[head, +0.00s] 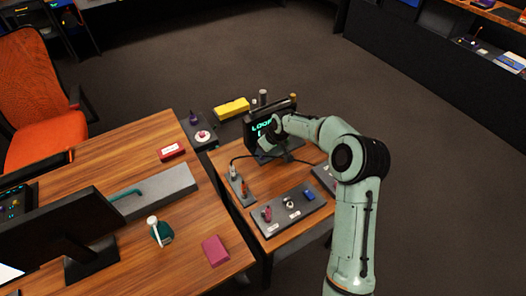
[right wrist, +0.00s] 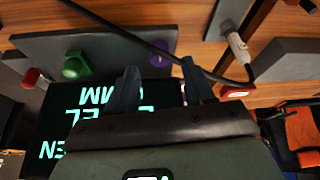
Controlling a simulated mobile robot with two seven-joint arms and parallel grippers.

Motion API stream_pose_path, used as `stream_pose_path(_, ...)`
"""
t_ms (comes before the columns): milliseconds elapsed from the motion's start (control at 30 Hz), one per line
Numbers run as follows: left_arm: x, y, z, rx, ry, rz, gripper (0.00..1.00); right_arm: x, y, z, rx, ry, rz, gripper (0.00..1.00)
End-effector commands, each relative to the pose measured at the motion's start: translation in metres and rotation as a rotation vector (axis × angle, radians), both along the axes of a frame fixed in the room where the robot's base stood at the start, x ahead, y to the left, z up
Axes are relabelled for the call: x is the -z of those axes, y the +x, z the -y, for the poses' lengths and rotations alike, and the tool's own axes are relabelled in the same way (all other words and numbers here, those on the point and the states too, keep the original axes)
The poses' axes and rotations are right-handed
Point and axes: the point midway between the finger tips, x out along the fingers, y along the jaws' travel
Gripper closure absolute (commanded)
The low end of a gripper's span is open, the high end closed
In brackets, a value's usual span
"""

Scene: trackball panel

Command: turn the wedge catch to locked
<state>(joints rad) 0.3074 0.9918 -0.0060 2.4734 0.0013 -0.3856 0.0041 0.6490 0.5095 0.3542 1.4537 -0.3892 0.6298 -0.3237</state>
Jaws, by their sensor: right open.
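I cannot tell for certain which of the small fittings is the wedge catch. In the right wrist view a grey panel (right wrist: 105,45) carries a green knob (right wrist: 75,67) and a purple knob (right wrist: 160,53), with a red knob (right wrist: 31,77) at the left. My right gripper (right wrist: 160,84) is open, with two dark fingers apart and nothing seen between them. In the head view my right gripper (head: 268,142) is in front of the dark display box (head: 252,128) and partly hides it. My left gripper is out of view.
A grey panel (head: 268,229) with a pink, a white and a blue fitting lies on the wooden table. A black cable (right wrist: 150,45) with a pale plug (right wrist: 238,46) crosses near my right fingers. A monitor (head: 70,235) and a pink block (head: 215,250) occupy the left desk.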

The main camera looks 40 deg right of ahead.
Motion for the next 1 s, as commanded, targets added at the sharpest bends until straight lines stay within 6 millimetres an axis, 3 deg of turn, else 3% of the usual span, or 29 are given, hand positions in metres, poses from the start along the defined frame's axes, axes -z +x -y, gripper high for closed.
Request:
stream_pose_path(233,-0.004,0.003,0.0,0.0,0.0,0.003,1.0,0.027,0.012,-0.001,0.001,0.001,0.002,0.47)
stream_pose_path(600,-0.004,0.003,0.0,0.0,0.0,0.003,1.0,0.032,0.014,-0.001,0.0,-0.001,0.001,0.47)
stream_pose_path(767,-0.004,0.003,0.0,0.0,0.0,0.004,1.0,0.032,0.013,-0.001,0.0,-0.001,0.001,1.0)
stream_pose_path(1000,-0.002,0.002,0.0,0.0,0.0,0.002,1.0,0.032,0.013,-0.001,0.009,-0.001,0.001,1.0)
